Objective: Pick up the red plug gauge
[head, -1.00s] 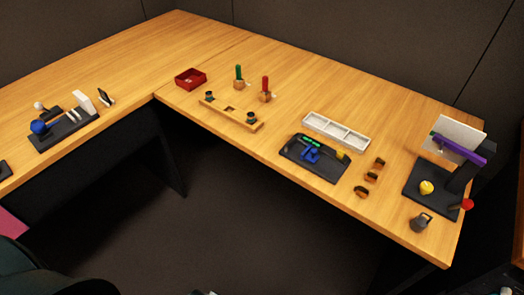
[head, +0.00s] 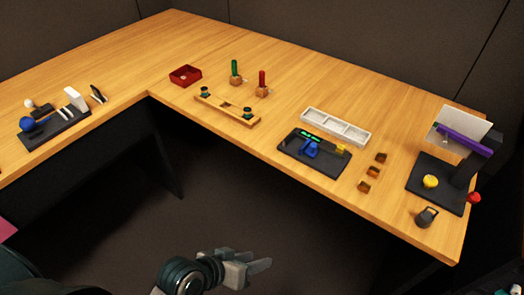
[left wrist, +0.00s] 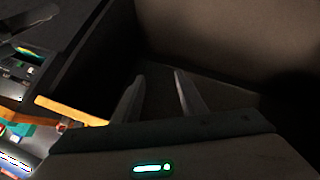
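The red plug gauge (head: 262,83) stands upright with its red handle up, its lower end at a small wooden block on the desk. A green-handled gauge (head: 235,70) stands in a similar block to its left. A wooden bar with two dark round fittings (head: 228,109) lies in front of them. My left gripper (head: 268,266) is low in the head view, in front of the desk and well away from the red gauge. In the left wrist view its two fingers (left wrist: 160,92) are apart with nothing between them. My right gripper is not in view.
A red tray (head: 186,75) sits left of the gauges. A white compartment tray (head: 335,127), a black panel (head: 300,157) and small wooden blocks (head: 372,172) are to the right. A black stand (head: 435,188) is at the far right. Bare desk lies behind the gauges.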

